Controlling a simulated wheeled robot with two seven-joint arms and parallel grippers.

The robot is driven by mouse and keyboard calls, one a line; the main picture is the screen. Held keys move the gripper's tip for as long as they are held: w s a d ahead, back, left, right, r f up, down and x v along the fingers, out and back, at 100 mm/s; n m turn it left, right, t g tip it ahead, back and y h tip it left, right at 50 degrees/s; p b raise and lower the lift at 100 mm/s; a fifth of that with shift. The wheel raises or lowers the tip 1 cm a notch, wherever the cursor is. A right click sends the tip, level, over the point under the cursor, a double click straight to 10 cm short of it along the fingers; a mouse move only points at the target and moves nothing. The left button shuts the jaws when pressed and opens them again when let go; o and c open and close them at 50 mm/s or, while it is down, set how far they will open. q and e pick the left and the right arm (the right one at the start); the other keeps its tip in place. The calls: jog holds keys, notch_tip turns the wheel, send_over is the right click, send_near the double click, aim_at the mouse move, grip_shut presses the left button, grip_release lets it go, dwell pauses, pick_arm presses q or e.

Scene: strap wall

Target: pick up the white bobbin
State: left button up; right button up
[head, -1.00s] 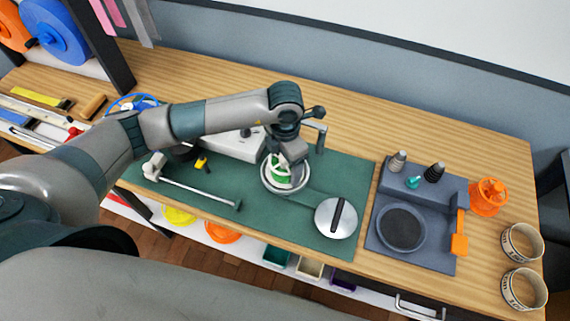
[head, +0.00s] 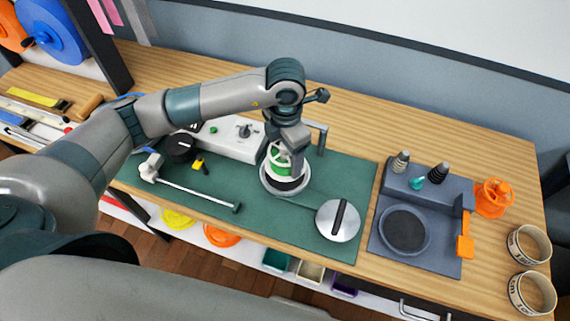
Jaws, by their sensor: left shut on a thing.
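The white bobbin (head: 278,159), with a green band around it, is in my left gripper (head: 287,146). The gripper is shut on it from above, and the jaws and wrist hide part of its top. The bobbin is over a round white-rimmed cup (head: 284,191) on the green mat. The cup's dark inside shows below the bobbin; a small gap between them is hard to judge. My right gripper is not in view.
A round silver lid (head: 325,222) with a dark bar lies right of the cup. A grey tray (head: 434,255) with cones, an orange spool (head: 493,197) and two printed rings (head: 527,246) stand farther right. A white machine (head: 232,143) stands behind left, a rod tool (head: 196,192) in front.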

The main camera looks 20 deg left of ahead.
pick_arm(q)
jog(key=d+r+b, duration=0.4)
jog(key=d+r, duration=0.2)
jog(key=d, duration=0.5)
jog(key=shift+d+r+b, duration=0.3)
jog(key=shift+d, duration=0.05)
jog(key=shift+s, duration=0.1)
